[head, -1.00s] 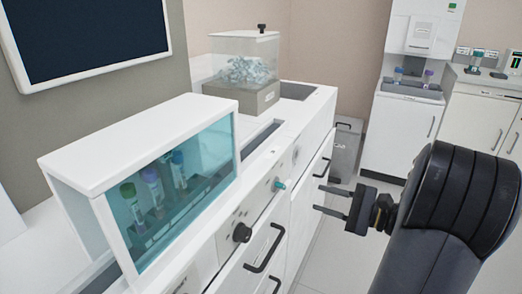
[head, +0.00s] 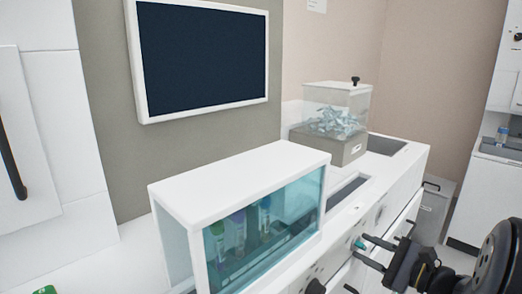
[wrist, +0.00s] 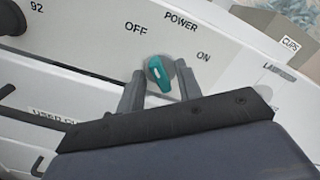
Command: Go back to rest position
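My gripper (head: 362,247) is at the lower right of the head view, in front of the white cabinet's control panel (wrist: 85,30). Its two fingers are apart. In the wrist view my gripper (wrist: 158,88) is open, and a teal power knob (wrist: 160,75) shows between the fingertips, with gaps on both sides. The knob's pointer is tilted, and the panel is printed OFF on the left and ON on the right. I cannot tell how far the fingertips are from the panel. Nothing is held.
A glass-fronted white case (head: 240,170) holds several capped tubes. A dark screen (head: 203,60) hangs on the wall. Drawer handles stick out below the panel. Some floor shows at the right (head: 457,260).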

